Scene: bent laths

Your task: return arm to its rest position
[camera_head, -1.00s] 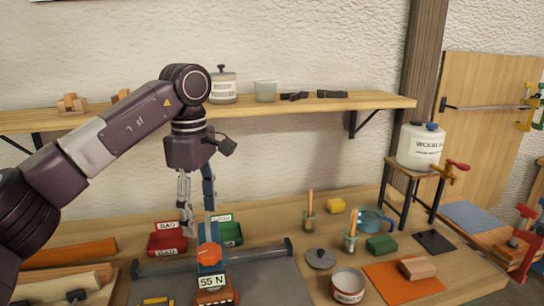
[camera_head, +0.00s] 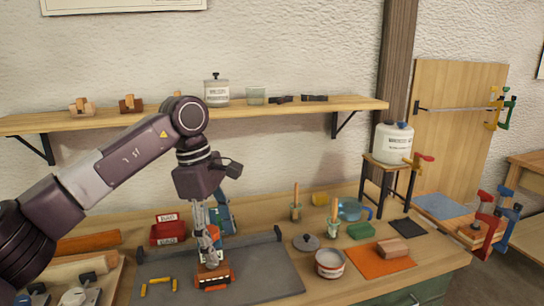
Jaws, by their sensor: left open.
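My left arm comes in from the left, and its gripper (camera_head: 208,252) points down over the dark grey mat (camera_head: 265,278) on the workbench. The gripper is open. Its fingers are in front of a blue upright device (camera_head: 224,214) and just above an orange-brown block (camera_head: 214,277) at the device's foot. I cannot tell whether the fingertips touch that block. The gripper hides much of the device's front. My right gripper is not in view.
A red bin (camera_head: 167,231) stands behind and left of the gripper. A white tin (camera_head: 329,263), a grey lid (camera_head: 306,242) and an orange sheet (camera_head: 378,262) lie to the right. A shelf (camera_head: 290,107) with jars runs along the wall. Small yellow pieces (camera_head: 159,281) lie on the mat.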

